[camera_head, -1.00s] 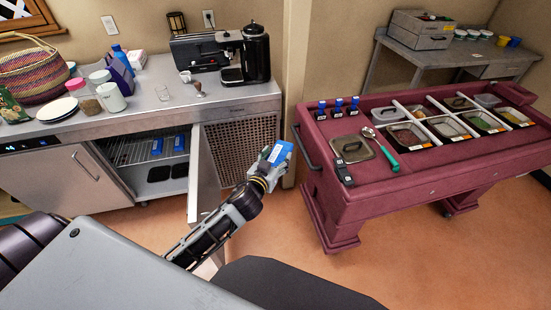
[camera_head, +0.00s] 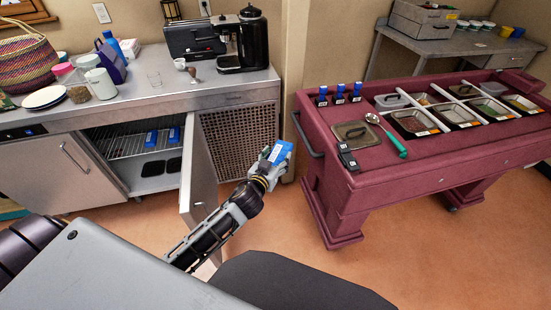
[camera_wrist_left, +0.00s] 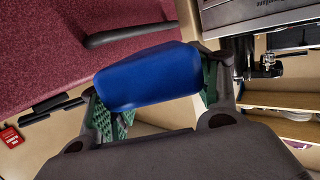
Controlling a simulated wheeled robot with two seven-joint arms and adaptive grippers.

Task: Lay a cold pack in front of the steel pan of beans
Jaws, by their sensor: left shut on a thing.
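My left gripper (camera_head: 266,166) is shut on a blue cold pack (camera_head: 279,152), held up in the air between the open fridge door and the maroon cart (camera_head: 420,170). In the left wrist view the blue pack (camera_wrist_left: 150,77) lies between the green-padded fingers, with the maroon surface behind it. Several steel pans with food sit in the cart's top, the nearest one (camera_head: 413,122) at the left of the row. I cannot tell which pan holds beans. My right gripper is not in view.
More blue packs (camera_head: 152,138) lie in the open undercounter fridge, its door (camera_head: 199,180) swung out beside my left arm. On the cart are a lid (camera_head: 355,132), a green-handled spoon (camera_head: 387,137) and small blue-topped items (camera_head: 339,95). Floor in front of the cart is clear.

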